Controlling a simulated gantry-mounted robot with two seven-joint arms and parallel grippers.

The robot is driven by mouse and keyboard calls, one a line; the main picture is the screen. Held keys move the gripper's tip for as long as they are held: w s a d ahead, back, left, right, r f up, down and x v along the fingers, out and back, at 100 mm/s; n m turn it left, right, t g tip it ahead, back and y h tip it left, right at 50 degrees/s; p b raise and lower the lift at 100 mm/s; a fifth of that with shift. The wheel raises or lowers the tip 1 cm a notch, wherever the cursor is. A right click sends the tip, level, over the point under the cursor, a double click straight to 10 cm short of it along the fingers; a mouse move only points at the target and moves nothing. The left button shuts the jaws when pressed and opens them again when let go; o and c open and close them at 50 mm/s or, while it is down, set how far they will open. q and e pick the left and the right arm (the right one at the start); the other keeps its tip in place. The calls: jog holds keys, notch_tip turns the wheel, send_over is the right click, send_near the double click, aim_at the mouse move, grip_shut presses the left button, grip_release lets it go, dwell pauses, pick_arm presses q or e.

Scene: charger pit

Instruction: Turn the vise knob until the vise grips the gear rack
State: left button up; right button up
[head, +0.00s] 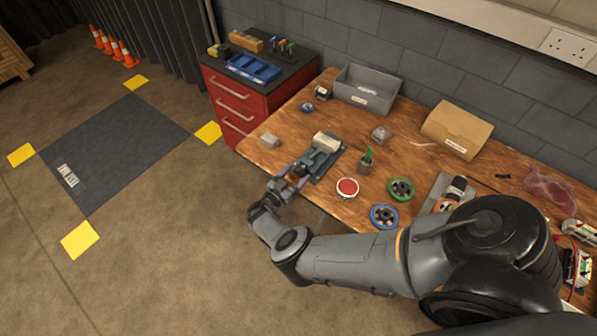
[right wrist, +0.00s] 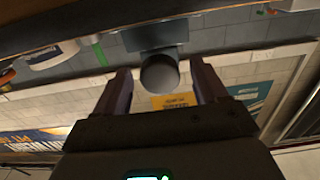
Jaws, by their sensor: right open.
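The grey-blue vise (head: 322,158) stands near the front edge of the wooden bench in the head view. A pale block (head: 326,141) sits at its far end; I cannot tell whether it is the gear rack. My right gripper (head: 288,181) is at the vise's near end, its purple-grey fingers pointing at it. In the right wrist view, the round dark vise knob (right wrist: 159,73) shows between the two open fingers (right wrist: 163,88), with a visible gap on each side. Behind it is the vise body (right wrist: 155,35). My left gripper is not in view.
A grey bin (head: 366,90) and a cardboard box (head: 457,130) stand at the back of the bench. A red button (head: 347,188), a green wheel (head: 400,189) and a blue wheel (head: 384,216) lie right of the vise. A red drawer cabinet (head: 234,105) adjoins the bench's left end.

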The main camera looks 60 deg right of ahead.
jog(key=shift+s+d, duration=0.1)
jog(key=shift+d, duration=0.8)
jog(key=c, duration=1.1)
